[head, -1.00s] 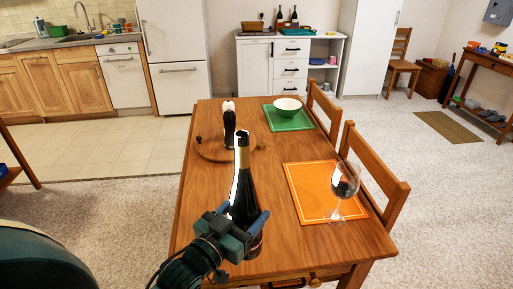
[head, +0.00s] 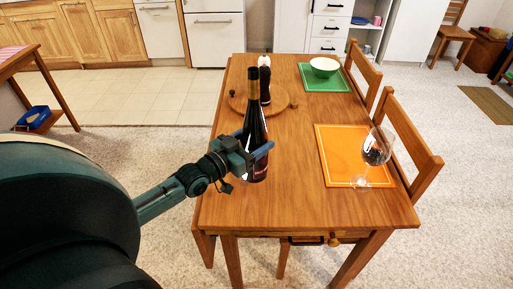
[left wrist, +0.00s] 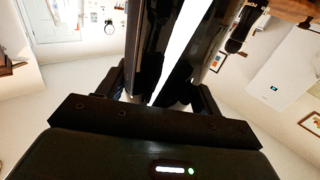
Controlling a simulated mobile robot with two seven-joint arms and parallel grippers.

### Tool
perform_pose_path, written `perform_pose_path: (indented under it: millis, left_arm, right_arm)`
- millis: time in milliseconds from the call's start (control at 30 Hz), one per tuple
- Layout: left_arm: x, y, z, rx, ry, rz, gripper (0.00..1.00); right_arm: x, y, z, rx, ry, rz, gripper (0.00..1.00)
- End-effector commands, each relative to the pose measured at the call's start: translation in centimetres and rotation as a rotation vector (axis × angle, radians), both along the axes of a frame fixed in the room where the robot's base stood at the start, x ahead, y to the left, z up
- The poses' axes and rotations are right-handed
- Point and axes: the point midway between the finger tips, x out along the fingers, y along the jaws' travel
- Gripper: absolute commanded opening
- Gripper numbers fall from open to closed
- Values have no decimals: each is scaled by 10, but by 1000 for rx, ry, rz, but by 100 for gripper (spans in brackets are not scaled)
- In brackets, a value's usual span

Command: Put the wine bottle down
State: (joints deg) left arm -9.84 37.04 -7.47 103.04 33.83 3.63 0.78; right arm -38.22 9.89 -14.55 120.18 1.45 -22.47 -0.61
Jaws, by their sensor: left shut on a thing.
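My left gripper (head: 253,146) is shut on the bottle's body, coming in from the left. In the left wrist view the bottle (left wrist: 150,50) fills the space between the fingers (left wrist: 160,95). Whether its base touches the table is hard to tell; it appears at or very near the tabletop. My right gripper is not in view.
A round wooden board (head: 245,103) with a dark pepper mill (head: 265,82) is just behind the bottle. A wine glass (head: 374,150) stands on the orange mat (head: 340,150) to the right. A bowl (head: 324,67) sits on the green mat (head: 313,85). Two chairs line the right side.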

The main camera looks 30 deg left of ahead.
Motion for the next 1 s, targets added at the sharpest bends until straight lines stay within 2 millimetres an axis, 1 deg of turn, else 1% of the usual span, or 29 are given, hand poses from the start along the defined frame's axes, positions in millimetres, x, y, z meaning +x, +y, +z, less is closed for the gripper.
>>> perform_pose_path:
  millis: [67, 200, 300, 567, 700, 733, 967, 1000]
  left_arm:
    - [1, 0, -6, 0, -6, -1, 16]
    - [1, 0, -26, 0, -6, 0, 16]
    - [1, 0, -33, 0, -7, 0, 16]
    - [1, 0, -33, 0, -9, -1, 16]
    - [1, -1, -37, -1, -8, -1, 16]
    - [0, -1, -39, 0, 0, -1, 68]
    - [0, -1, -39, 0, 0, -1, 87]
    - [0, -1, -39, 0, 0, -1, 87]
  right_arm:
    - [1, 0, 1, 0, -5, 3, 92]
    - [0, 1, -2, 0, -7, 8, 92]
    - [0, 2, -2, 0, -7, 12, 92]
    - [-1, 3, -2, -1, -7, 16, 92]
    - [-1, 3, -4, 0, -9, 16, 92]
    - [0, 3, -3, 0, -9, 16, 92]
    - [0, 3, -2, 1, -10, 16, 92]
    - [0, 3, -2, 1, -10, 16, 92]
